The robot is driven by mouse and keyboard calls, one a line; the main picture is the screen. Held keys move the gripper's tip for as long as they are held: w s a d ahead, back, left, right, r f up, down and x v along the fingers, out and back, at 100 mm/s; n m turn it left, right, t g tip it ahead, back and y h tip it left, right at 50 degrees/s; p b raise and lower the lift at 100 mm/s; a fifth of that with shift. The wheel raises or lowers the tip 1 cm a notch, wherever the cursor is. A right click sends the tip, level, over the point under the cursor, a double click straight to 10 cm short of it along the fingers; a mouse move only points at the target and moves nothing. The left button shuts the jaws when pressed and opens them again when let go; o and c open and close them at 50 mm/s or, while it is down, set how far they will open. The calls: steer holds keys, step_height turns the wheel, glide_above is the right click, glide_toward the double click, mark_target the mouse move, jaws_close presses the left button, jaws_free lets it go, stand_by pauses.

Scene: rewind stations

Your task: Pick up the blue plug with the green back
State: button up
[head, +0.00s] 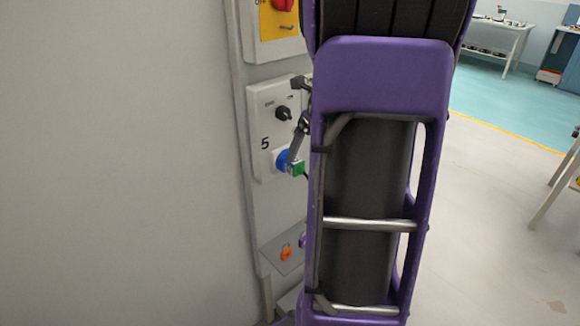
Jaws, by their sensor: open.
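The blue plug with the green back (297,169) is on the lower part of the panel marked 5. Its blue part (281,159) is against the panel face and its green back points right, out from the panel. My gripper (294,153) is open, with a grey finger reaching down to just above and beside the green back. I cannot tell whether it touches the plug. My purple arm hides the rest of the gripper and the space to the right of the plug.
A black rotary knob (283,113) is on the panel (259,105) above the plug. A red knob (283,5) on a yellow plate is higher up. An orange padlock-like item (286,252) is on a grey ledge below. A bare wall fills the left; open floor lies right.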

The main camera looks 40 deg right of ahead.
mark_target(296, 161)
steer(key=shift+a+b+x, duration=0.15)
steer(key=shift+b+x, duration=0.05)
steer(key=shift+x, duration=1.35)
steer(key=shift+a+b+x, duration=0.15)
steer(key=shift+b+x, duration=0.05)
steer(key=shift+x, duration=1.35)
steer(key=shift+w+r, duration=0.1)
steer(key=shift+w, duration=0.05)
jaws_close()
